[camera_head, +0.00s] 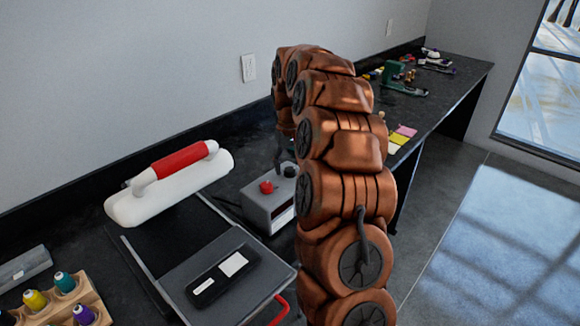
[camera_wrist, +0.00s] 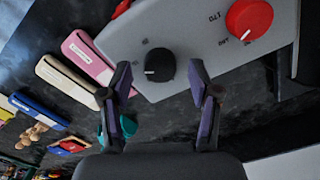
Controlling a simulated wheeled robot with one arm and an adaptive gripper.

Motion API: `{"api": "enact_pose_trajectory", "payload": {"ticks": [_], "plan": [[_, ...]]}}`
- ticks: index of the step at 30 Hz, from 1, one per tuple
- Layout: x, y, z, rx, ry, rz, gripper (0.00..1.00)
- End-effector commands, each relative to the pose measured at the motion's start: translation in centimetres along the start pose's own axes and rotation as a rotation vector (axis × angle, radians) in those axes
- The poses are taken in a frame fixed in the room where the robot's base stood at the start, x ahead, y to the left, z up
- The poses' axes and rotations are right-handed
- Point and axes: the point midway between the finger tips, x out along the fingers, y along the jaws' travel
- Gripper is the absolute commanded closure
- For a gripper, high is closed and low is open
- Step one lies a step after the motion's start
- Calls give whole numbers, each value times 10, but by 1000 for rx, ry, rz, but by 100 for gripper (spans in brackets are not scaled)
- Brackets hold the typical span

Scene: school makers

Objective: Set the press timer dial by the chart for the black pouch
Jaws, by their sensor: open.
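The timer box (camera_head: 267,205) is light grey and stands right of the press, partly behind my arm. In the wrist view its face shows a black dial (camera_wrist: 160,66) with a short white pointer mark and small markings too blurred to read. My gripper (camera_wrist: 160,73) is open, with one fingertip on each side of the black dial; I cannot tell whether they touch it. A red knob (camera_wrist: 250,19) sits right of the dial. A flat black pouch (camera_head: 222,275) with white labels lies on the grey press bed. I cannot make out a chart.
The white press arm (camera_head: 170,188) has a red handle. Thread spools (camera_head: 64,282) stand in a wooden rack at lower left. Pink (camera_wrist: 88,56), cream (camera_wrist: 66,83) and blue (camera_wrist: 40,111) pouches lie on the dark counter beside the box. The floor at right is clear.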

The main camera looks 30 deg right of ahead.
Motion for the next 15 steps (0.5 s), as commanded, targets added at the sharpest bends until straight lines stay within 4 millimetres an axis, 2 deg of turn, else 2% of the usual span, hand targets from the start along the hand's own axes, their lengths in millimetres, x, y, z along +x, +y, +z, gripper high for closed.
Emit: {"api": "enact_pose_trajectory", "payload": {"ticks": [15], "plan": [[-81, 0, -1, 0, 5, 0, 38]]}}
